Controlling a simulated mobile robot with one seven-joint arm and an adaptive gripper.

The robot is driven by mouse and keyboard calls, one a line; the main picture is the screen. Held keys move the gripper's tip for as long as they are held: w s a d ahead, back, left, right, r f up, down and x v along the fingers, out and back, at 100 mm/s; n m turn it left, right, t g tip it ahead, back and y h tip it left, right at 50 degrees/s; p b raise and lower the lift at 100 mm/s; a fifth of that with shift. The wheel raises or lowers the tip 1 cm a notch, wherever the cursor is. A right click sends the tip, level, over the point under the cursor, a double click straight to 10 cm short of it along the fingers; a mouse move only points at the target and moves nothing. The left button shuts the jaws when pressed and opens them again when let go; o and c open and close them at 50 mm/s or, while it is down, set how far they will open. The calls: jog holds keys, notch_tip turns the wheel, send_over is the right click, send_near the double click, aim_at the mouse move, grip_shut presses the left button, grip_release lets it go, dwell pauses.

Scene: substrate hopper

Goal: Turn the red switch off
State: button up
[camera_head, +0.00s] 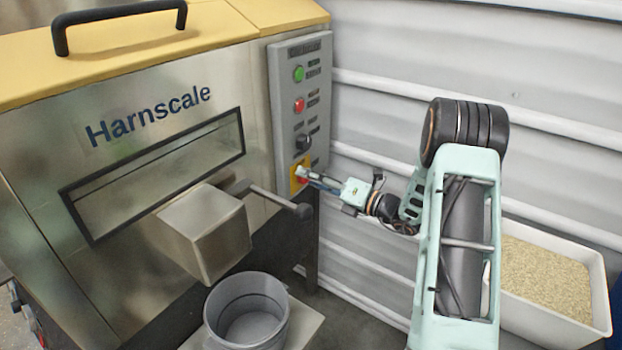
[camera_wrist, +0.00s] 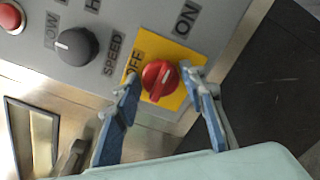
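The red switch (camera_wrist: 160,80) is a round rotary knob on a yellow plate (camera_wrist: 178,54) marked OFF and ON. In the wrist view its ridge slants up and to the right, roughly along the line toward the ON label. My gripper (camera_wrist: 166,82) has its two blue fingers on either side of the knob, with gaps visible between the fingertips and the knob. In the head view my gripper (camera_head: 304,174) reaches the yellow plate (camera_head: 298,182) at the bottom of the grey control panel (camera_head: 300,115) and mostly hides the red switch.
Above the switch are a black speed knob (camera_head: 304,141), a red button (camera_head: 299,105) and a green button (camera_head: 298,73). A handle bar (camera_head: 280,201) sticks out left of the panel. A grey bucket (camera_head: 246,312) stands below the spout. A white bin of grain (camera_head: 545,280) stands right.

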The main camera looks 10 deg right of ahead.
jog(key=c, duration=0.7)
jog(key=shift+n, duration=0.3)
jog(key=shift+s+f+n+b, duration=0.1)
jog(key=shift+n+b, duration=3.6)
jog(key=shift+n, duration=4.9)
jog(key=o, duration=1.2)
jog(key=shift+c, duration=0.2)
